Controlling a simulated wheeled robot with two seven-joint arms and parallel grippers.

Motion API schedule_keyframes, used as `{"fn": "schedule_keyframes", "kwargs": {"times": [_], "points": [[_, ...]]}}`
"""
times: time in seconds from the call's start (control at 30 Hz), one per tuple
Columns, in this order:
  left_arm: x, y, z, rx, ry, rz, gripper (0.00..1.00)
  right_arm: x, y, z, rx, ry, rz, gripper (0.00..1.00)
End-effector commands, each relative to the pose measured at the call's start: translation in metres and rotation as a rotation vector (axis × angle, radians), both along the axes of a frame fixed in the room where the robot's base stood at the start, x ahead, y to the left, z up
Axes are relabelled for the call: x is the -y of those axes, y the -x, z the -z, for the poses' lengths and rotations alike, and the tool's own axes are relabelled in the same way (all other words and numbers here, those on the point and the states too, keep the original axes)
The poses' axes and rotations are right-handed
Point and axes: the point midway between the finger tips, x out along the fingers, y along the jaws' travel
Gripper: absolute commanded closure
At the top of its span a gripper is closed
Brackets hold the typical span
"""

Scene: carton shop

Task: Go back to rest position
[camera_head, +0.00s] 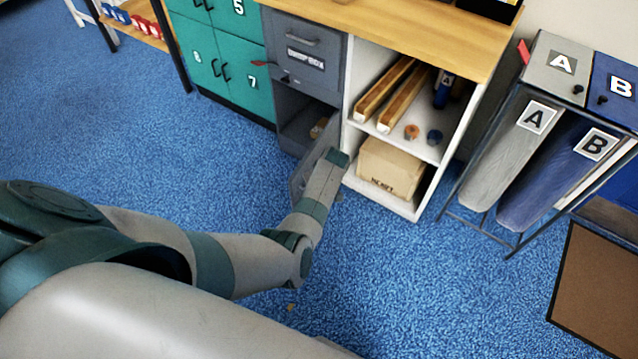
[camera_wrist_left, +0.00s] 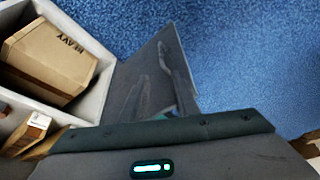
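My left arm comes in from the left in the head view and reaches to the lower front of the grey drop box cabinet (camera_head: 305,58). Its wrist end, with the left gripper (camera_head: 338,158), is beside the cabinet's open lower door (camera_head: 299,178). The fingers do not show clearly there, so I cannot tell whether they are open or whether they touch the door. In the left wrist view a grey panel (camera_wrist_left: 128,88) stands beyond the dark hand edge, with blurred grey shapes in front of it. My right gripper is not in view.
A white shelf unit (camera_head: 428,200) holds a cardboard carton (camera_head: 390,168), also in the left wrist view (camera_wrist_left: 48,52), and long wooden pieces (camera_head: 384,92). Teal lockers (camera_head: 235,62) stand left. A rack with A and B bags (camera_head: 515,145) stands right.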

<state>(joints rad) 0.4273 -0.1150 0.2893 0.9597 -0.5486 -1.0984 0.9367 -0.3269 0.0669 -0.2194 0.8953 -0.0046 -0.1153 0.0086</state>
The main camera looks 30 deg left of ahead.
Motion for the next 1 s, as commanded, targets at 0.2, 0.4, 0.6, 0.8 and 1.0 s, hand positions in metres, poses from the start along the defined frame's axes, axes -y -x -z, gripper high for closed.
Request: {"fn": "schedule_keyframes", "kwargs": {"times": [0.2, 0.4, 0.6, 0.8, 1.0], "points": [[-0.001, 0.0, -0.002, 0.001, -0.001, 0.0, 0.72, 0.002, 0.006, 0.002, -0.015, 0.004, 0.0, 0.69], [-0.001, 0.0, -0.002, 0.001, -0.001, 0.0, 0.72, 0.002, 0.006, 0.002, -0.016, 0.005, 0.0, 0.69], [-0.001, 0.0, -0.002, 0.001, -0.001, 0.0, 0.72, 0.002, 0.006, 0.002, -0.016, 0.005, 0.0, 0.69], [0.0, 0.004, 0.005, -0.001, -0.002, 0.019, 0.72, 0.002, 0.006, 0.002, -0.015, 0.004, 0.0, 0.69], [0.008, 0.036, 0.046, -0.013, -0.014, 0.168, 0.72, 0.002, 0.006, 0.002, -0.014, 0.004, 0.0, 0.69]]}}
